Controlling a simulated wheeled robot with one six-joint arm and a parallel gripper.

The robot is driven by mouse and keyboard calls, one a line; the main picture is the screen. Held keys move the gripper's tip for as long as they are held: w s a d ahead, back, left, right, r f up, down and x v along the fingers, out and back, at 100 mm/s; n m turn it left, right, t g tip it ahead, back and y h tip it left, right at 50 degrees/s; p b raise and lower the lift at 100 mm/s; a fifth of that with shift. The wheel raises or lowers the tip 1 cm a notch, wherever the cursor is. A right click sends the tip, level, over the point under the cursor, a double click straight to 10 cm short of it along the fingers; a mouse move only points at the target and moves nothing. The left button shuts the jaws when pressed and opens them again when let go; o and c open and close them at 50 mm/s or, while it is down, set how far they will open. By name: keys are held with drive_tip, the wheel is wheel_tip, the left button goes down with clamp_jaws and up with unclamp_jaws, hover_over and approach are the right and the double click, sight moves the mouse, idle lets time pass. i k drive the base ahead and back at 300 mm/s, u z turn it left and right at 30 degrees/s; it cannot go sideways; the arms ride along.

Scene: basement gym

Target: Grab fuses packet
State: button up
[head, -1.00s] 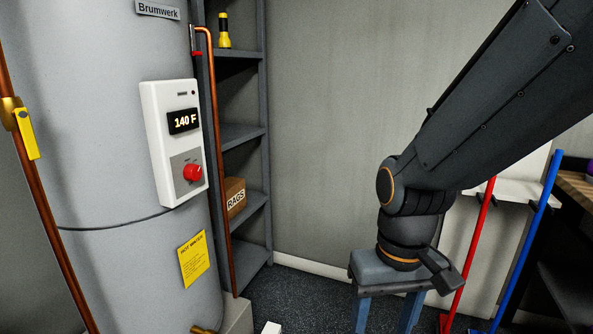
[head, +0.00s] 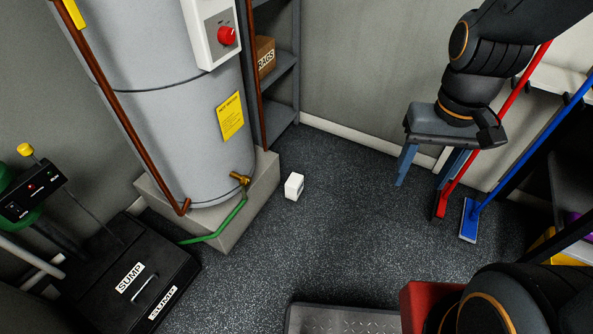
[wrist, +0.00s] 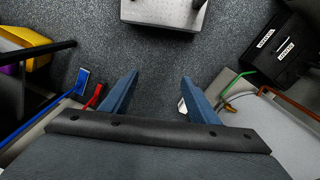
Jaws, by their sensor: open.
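A small white box (head: 294,186), which may be the fuses packet, sits on the dark speckled floor near the corner of the water heater's plinth. Its marking is too small to read. In the wrist view a bit of a white thing (wrist: 182,107) shows beside the right finger, mostly hidden by it; it may be the same box. My gripper (head: 428,170) hangs to the right of the box and well above the floor, with its blue fingers pointing down. It is open and empty, and both fingers (wrist: 159,78) show apart in the wrist view.
The water heater (head: 170,110) on its grey plinth (head: 245,215) and a grey shelf (head: 283,95) stand beside the box. A green hose (head: 222,228) and black sump cover (head: 120,285) lie left. Red (head: 490,130) and blue (head: 520,150) poles lean right. The mid floor is clear.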

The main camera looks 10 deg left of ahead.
sight(294, 185)
drive_tip(key=z, duration=0.05)
drive_tip(key=i, duration=1.3)
drive_tip(key=u, duration=0.55)
